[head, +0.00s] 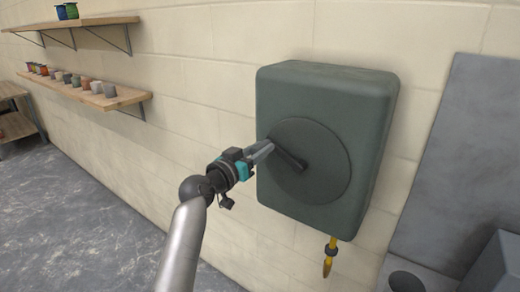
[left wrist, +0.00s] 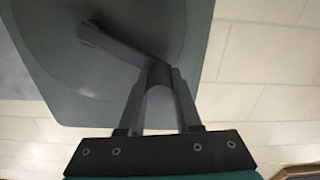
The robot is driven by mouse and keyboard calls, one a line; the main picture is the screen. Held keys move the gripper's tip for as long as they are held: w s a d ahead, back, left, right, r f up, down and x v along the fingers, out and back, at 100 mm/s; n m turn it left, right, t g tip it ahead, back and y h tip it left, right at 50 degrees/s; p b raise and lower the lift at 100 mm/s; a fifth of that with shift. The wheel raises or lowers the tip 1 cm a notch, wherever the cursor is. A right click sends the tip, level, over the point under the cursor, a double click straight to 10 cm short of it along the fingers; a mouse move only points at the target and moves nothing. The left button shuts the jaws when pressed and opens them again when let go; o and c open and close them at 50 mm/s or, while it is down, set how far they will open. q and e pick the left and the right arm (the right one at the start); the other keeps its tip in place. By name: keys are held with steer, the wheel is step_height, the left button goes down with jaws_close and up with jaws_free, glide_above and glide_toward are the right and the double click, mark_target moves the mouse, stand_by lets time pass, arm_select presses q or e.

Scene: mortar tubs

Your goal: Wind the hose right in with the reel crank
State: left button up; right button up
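The hose reel is a dark green box (head: 325,95) on the wall, with a round disc (head: 330,175) on its front. A dark crank (head: 289,158) runs from the disc's middle up and left to its handle end. My left gripper (head: 265,148) is at that end. In the left wrist view, the fingers (left wrist: 159,88) close in on both sides of the crank handle (left wrist: 159,74) and appear to touch it. A short yellow hose end (head: 328,265) with a dark collar hangs below the box. My right gripper is not in view.
Two wall shelves, an upper (head: 85,23) and a lower (head: 75,92), hold small pots at the left. A low wooden rack (head: 12,92) stands at the far left. Grey panel (head: 455,150) and grey block (head: 497,265) are at the right. The floor at left is clear.

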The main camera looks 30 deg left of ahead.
arm_select(q)
jaws_close()
stand_by(0.9)
